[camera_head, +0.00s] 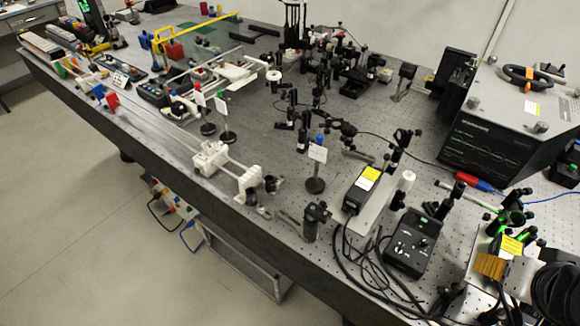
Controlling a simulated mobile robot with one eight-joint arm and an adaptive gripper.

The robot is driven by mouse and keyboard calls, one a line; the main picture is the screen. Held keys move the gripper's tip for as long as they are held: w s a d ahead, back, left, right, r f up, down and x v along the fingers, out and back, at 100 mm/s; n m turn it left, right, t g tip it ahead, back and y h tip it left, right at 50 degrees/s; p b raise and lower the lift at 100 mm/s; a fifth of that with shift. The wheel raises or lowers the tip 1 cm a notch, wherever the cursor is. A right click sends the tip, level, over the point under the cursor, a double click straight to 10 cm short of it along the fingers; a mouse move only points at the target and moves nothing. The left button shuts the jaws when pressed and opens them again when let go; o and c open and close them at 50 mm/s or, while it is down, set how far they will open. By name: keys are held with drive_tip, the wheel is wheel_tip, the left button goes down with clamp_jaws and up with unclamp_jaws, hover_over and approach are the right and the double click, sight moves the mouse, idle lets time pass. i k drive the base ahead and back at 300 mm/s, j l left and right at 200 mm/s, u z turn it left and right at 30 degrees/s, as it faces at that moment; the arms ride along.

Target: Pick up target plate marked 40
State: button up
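Several small white plates stand on posts with round black bases on the bench. One white plate (317,153) with a blue top stands alone near the middle of the bench. Two more, a left white plate (200,97) and a right white plate (222,106), stand close together further left. Their marks are too small to read, so I cannot tell which one is marked 40. My gripper cannot be made out in this view.
The dark optical bench (262,150) is crowded with mounts at the back. A white rail fixture (210,158) lies between the plates and the front edge. A yellow-labelled box (362,188), a black controller (412,243) and loose cables fill the right front. Floor is open at left.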

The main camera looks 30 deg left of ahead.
sight(314, 186)
drive_tip(key=u, duration=1.25)
drive_tip(key=i, duration=0.6)
